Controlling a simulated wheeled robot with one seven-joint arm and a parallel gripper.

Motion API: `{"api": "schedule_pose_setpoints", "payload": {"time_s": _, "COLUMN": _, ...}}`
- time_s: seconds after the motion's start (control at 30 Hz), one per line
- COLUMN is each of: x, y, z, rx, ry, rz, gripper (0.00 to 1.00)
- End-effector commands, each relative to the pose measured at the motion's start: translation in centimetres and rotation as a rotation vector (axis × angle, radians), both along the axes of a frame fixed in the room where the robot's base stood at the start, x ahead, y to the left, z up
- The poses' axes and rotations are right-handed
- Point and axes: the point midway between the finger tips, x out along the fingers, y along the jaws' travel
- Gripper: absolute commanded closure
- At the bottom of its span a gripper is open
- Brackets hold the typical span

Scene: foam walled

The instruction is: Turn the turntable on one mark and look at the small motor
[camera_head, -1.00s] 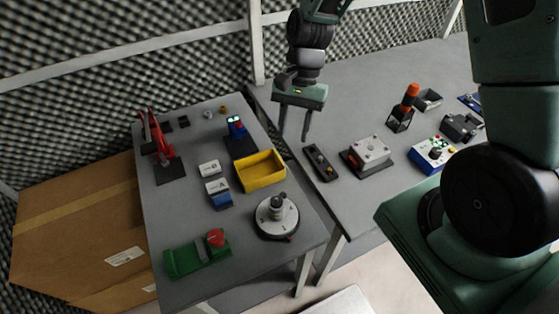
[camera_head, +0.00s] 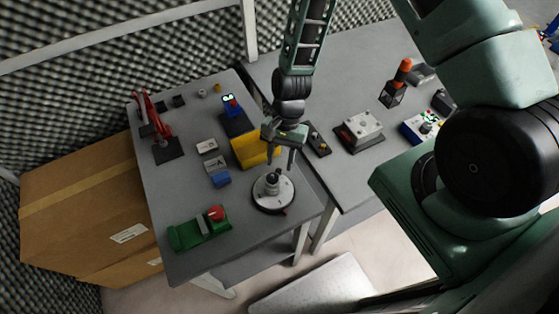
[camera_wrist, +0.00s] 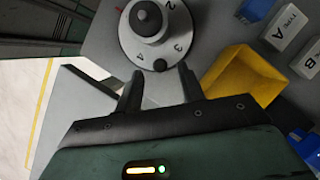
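The turntable (camera_head: 272,198) is a round white disc on a dark base near the right edge of the left table. A grey stepped hub with a dark knob stands at its centre. The wrist view shows the turntable (camera_wrist: 125,48) with the numbers 2, 3 and 4 on its face and a small dark round piece at its rim. My gripper (camera_head: 280,168) is just above the turntable's far side. I cannot tell which thing is the small motor.
A yellow bin (camera_head: 243,149) stands close behind the turntable, with labelled blocks (camera_head: 215,165) left of it. A green fixture with a red part (camera_head: 187,236) is at the front left. A red clamp (camera_head: 163,130) stands at the back. Other devices occupy the right table (camera_head: 343,184).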

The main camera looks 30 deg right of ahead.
Motion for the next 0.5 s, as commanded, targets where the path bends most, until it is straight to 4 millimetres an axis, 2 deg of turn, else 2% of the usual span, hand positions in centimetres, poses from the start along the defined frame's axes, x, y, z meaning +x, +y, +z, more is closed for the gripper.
{"api": "schedule_pose_setpoints", "payload": {"time_s": 0.2, "x": -0.5, "y": 0.5, "z": -1.6, "rx": 0.000, "ry": 0.000, "rz": 0.000, "gripper": 0.61}}
{"api": "schedule_pose_setpoints", "payload": {"time_s": 0.5, "x": -0.5, "y": 0.6, "z": -1.9, "rx": -0.001, "ry": -0.001, "rz": 0.000, "gripper": 0.61}}
